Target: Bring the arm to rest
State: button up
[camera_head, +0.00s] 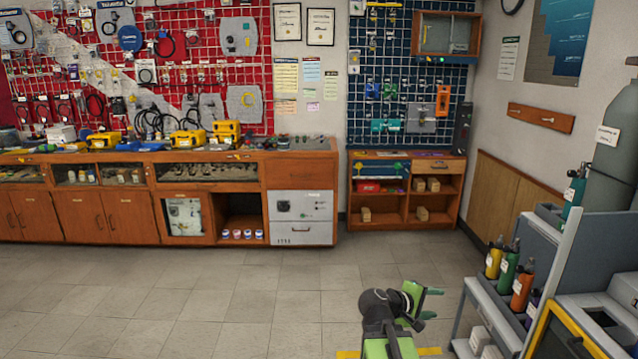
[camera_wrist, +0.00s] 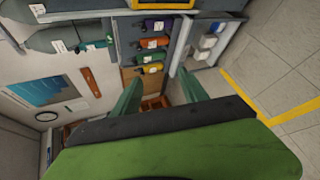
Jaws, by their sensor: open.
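My gripper (camera_head: 430,303) shows at the bottom of the head view, at the end of my green and black arm, above the tiled floor. Its two green fingers are apart and nothing is between them. In the wrist view the open green fingers of my gripper (camera_wrist: 163,93) frame part of the room, which appears turned on its side. The gripper touches nothing that I can see. The lower part of my arm is cut off by the bottom edge of the head view.
A grey rack (camera_head: 515,309) with several coloured bottles stands at the right, near my arm. A wooden workbench (camera_head: 110,167) and a low shelf unit (camera_head: 405,222) line the back wall. The tiled floor (camera_head: 200,300) is clear at left and centre. Yellow floor tape (camera_wrist: 262,112) runs by the rack.

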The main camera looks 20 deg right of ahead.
jog(key=s+a+f+m+g+y, duration=0.1)
jog(key=a+f+y, duration=0.35)
jog(key=a, duration=0.65)
jog(key=s+a+f+m+g+y, duration=0.15)
jog(key=a+f+y, duration=0.3)
jog(key=a, duration=0.65)
jog(key=s+a+f+m+y, duration=0.15)
jog(key=a+f+y, duration=0.3)
jog(key=a, duration=0.75)
notch_tip(320, 180, up, 12)
jog(key=p, duration=1.3)
jog(key=shift+r+m+g+h, duration=0.2)
jog(key=shift+m+g+h, duration=0.1)
jog(key=shift+g+h, duration=0.05)
jog(key=shift+w, duration=0.1)
